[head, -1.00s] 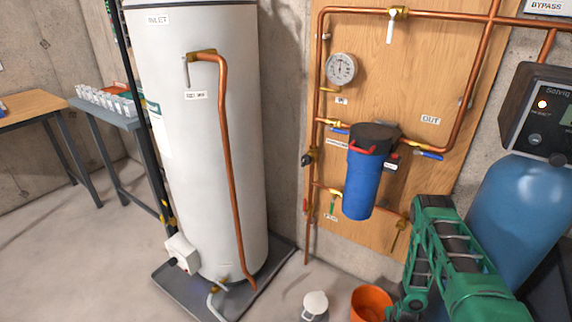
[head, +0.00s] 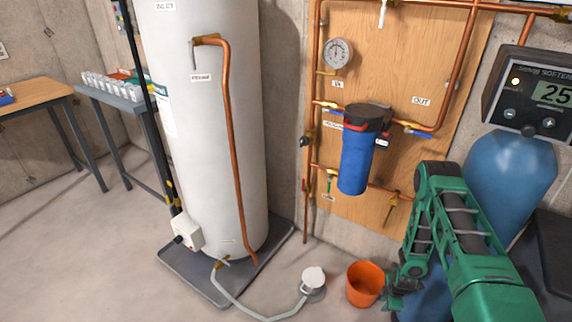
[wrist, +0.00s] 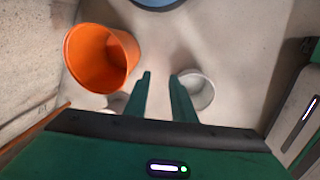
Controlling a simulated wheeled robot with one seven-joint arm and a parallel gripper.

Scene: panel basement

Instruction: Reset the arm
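My green arm comes in at the lower right of the head view, with my gripper (head: 396,293) low beside the orange bucket. The wrist view shows my gripper (wrist: 160,76) with its two green fingers apart and only floor between them. It holds nothing that I can see. The orange bucket (head: 365,284) stands on the floor just left of my gripper in the head view. It also shows at the upper left of the wrist view (wrist: 100,58).
A white-topped floor fitting (head: 313,278) with a hose stands left of the bucket. The tall white tank (head: 200,130) stands on a dark tray (head: 185,275). A blue filter housing (head: 355,165) hangs on the wooden panel. A blue softener tank (head: 510,170) is close on the right. Floor at lower left is clear.

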